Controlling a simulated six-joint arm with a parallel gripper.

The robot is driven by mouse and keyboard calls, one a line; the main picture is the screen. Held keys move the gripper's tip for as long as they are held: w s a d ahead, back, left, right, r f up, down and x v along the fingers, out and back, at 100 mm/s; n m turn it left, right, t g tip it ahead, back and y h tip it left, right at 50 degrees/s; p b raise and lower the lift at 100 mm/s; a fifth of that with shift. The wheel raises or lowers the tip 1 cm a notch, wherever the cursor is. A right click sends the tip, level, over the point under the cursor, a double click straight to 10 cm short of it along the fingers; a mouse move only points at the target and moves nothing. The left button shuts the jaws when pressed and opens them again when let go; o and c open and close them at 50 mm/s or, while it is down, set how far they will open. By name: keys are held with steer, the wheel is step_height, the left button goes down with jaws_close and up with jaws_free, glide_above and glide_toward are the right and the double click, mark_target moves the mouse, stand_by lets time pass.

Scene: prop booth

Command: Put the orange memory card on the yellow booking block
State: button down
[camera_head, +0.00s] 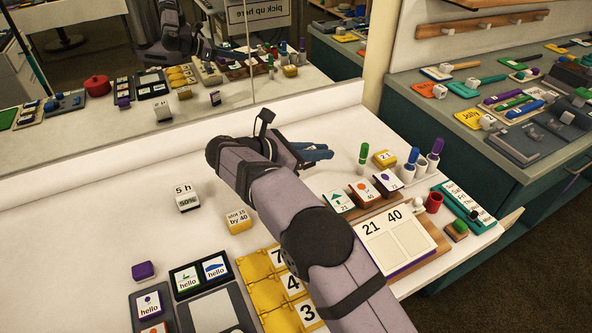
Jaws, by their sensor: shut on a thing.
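My gripper (322,151) is above the white counter, left of the pens. Its blue fingers point right and look close together; what they hold is hidden. A card with an orange picture (364,192) stands in a wooden rack between a green-picture card (338,202) and a purple-picture card (388,182). Another card with an orange mark (154,329) is cut off at the lower edge. I cannot tell which is the orange memory card. A yellow block with writing (239,221) lies left of my arm; another yellow block, marked 21 (384,159), is near the pens. Which is the booking block is unclear.
A white block marked 5 h (188,198) and a purple block (143,271) stand on the left. A yellow number rack (257,267) and a 21 40 board (424,247) flank my arm. A mirror (130,110) runs behind. The counter's left middle is mostly clear.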

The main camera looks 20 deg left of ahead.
steer(key=shift+a, duration=0.15)
steer(key=s+a+r+n+t+y+p, duration=0.3)
steer(key=s+a+r+n+y, duration=0.1)
steer(key=s+a+r, duration=0.8)
steer(key=n+y, duration=0.4)
steer(key=y, duration=0.1)
glide_above(239, 221)
steer(key=w, duration=0.4)
step_height(239, 221, down, 8)
steer(key=shift+a+f, duration=0.2)
steer(key=shift+f, duration=2.4)
steer(key=shift+a+f, duration=0.2)
steer(key=shift+f, duration=2.4)
steer(key=shift+f, duration=0.1)
